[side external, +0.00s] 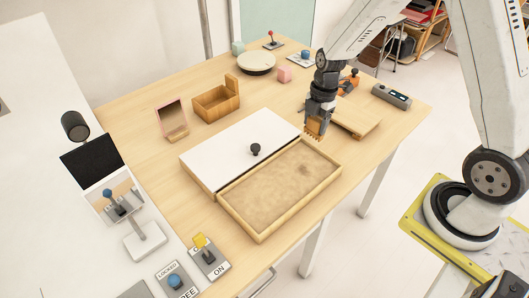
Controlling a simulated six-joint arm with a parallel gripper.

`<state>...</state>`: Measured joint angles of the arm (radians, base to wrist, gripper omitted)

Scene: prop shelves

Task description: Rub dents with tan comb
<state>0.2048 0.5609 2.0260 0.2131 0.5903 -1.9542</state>
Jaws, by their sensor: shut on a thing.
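My gripper (318,117) is shut on the tan comb (314,128), whose teeth point down. It holds the comb above the right back end of a shallow wooden tray (240,233) filled with tan sand (277,186). The comb appears apart from the sand. A darker dent (305,170) shows in the sand near the tray's right end. Fainter uneven marks lie elsewhere in the sand, too small to tell clearly.
A white lid (230,150) with a black knob (255,149) lies beside the tray. A wooden board (358,118) is right of my gripper. An open wooden box (212,103), a mirror (172,118) and a bowl (256,63) stand behind. Switches (208,256) are at front left.

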